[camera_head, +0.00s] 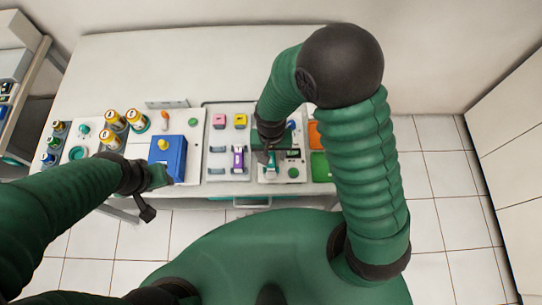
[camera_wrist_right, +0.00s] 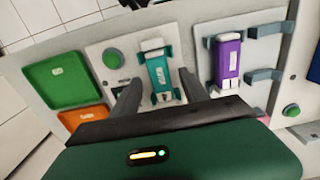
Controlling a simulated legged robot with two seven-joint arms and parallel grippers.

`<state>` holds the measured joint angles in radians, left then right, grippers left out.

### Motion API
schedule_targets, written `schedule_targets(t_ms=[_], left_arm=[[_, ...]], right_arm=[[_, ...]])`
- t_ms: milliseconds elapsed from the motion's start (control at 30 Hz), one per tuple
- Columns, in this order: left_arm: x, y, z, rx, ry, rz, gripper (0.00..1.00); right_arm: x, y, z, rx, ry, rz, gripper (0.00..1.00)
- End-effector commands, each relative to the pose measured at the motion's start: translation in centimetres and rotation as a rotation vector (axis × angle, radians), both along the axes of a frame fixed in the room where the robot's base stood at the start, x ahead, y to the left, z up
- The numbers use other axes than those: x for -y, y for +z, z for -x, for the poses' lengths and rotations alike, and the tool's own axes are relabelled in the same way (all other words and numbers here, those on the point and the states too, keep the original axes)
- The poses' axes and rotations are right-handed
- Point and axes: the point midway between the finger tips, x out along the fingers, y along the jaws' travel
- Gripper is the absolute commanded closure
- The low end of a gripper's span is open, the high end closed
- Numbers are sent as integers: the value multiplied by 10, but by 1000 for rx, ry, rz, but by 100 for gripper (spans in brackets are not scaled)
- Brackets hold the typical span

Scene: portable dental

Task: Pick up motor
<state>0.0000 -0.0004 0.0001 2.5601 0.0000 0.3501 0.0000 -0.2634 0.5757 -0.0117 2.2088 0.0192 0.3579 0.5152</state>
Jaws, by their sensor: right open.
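Green (camera_wrist_right: 68,79) and orange (camera_wrist_right: 84,117) trays lie beside the teal unit's panel. The back of the table (camera_head: 190,65) is clear.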

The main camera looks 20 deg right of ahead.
Motion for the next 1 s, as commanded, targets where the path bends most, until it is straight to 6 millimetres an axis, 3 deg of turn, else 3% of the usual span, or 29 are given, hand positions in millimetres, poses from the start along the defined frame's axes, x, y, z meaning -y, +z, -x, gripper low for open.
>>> schedule_targets(t_ms=[233,633,1000], left_arm=[[0,0,0,0,0,0,60],[0,0,0,0,0,0,60],[0,0,0,0,0,0,60]], right_arm=[[0,-4,-1,2,0,0,47],[0,-4,-1,1,0,-1,100],[0,-4,-1,1,0,-1,100]])
